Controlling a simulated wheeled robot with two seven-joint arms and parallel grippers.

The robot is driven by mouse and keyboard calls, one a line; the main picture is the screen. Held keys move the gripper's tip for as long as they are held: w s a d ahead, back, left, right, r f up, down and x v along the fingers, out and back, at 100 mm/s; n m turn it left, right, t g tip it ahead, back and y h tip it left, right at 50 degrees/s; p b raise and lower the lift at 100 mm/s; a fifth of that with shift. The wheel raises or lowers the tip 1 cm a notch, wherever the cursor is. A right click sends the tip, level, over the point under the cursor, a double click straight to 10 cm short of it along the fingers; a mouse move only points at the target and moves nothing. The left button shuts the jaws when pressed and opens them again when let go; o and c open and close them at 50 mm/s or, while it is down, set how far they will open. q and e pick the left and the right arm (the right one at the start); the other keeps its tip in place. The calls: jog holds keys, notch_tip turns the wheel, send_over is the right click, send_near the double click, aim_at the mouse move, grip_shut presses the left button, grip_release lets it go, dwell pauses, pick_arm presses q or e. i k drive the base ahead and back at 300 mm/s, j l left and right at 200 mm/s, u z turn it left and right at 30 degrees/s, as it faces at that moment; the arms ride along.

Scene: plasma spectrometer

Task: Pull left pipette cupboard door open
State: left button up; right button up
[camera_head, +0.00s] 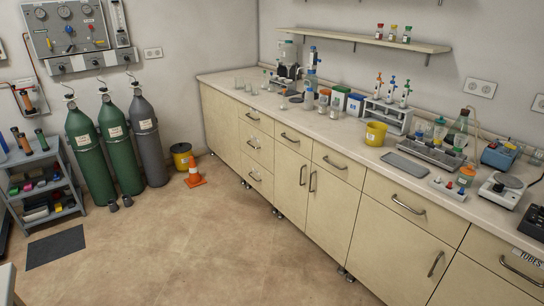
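A pair of cream cupboard doors stands under the long counter, below two drawers. The left door (287,180) has a vertical metal handle (303,175) near its right edge. The right door (332,205) has its own handle (312,182) near its left edge, close to the first one. Both doors look shut, flush with the cabinet front. I can read no pipette label on them, so I cannot confirm that this is the pipette cupboard. Neither of my grippers is in view.
The brown floor (215,250) before the cabinets is clear. A shelf cart (45,185) is at the far left. The counter (330,130) carries lab ware.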

aim_at(292, 171)
jog(key=i+j+z, duration=0.15)
jog(key=i, duration=0.25)
jog(key=i+j+z, duration=0.15)
jog(key=i+j, duration=0.2)
jog(key=i+j+u, duration=0.15)
jog(key=i, duration=1.4)
jog(key=i+l, duration=0.2)
jog(key=i, duration=0.2)
jog(key=i+l, duration=0.2)
jog(key=i, duration=0.2)
jog(key=u, duration=0.05)
